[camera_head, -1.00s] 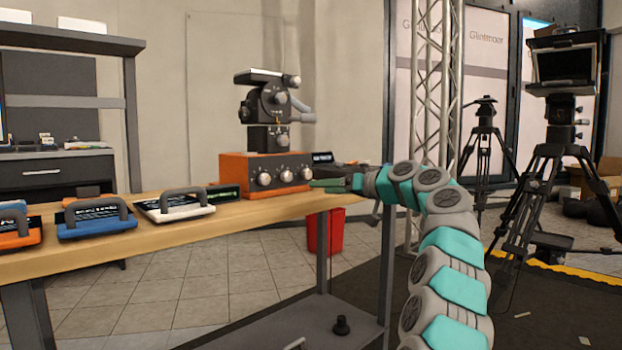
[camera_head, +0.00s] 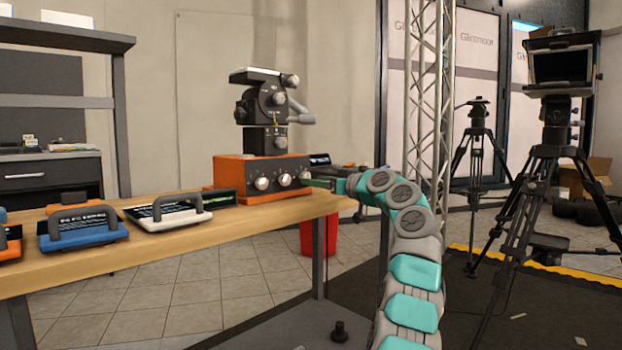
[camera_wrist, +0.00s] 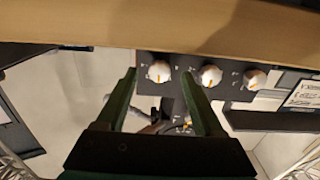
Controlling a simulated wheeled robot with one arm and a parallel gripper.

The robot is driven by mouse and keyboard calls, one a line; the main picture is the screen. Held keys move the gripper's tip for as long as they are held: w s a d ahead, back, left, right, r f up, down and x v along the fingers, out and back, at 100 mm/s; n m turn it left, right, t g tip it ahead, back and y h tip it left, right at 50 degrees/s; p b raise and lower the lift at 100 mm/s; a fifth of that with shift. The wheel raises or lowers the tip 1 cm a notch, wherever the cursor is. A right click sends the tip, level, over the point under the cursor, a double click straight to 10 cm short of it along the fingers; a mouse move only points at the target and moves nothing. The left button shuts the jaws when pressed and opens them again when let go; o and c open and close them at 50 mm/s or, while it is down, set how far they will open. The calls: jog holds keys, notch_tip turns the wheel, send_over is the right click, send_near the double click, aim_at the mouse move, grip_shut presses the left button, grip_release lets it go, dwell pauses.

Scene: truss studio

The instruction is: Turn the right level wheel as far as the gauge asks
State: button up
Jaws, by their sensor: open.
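An orange control box (camera_head: 232,174) stands on the wooden table with three pale wheels in a row on its front. The right level wheel (camera_head: 304,176) is at the end nearest my arm. My gripper (camera_head: 318,182) is open at that wheel, coming from the right. In the wrist view, which looks upside down, the right wheel (camera_wrist: 159,71) shows between the tips of my open green fingers (camera_wrist: 158,75). The middle wheel (camera_wrist: 211,75) and left wheel (camera_wrist: 254,79) lie to its right. Whether the fingers touch the wheel cannot be told. No gauge reading is legible.
A black camera head (camera_head: 264,105) stands on the box. A dark display (camera_head: 223,197) lies left of the box; another small dark screen (camera_head: 320,160) is behind its right end. A white handled case (camera_head: 167,213) and a blue one (camera_head: 83,231) lie farther left on the table.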

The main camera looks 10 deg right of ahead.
jog(key=shift+w+a+r, duration=0.15)
jog(key=shift+w+a, duration=0.15)
jog(key=shift+w, duration=0.15)
jog(key=shift+w+a+p, duration=0.35)
jog(key=shift+w+a, duration=0.1)
jog(key=shift+w, duration=0.15)
grip_shut()
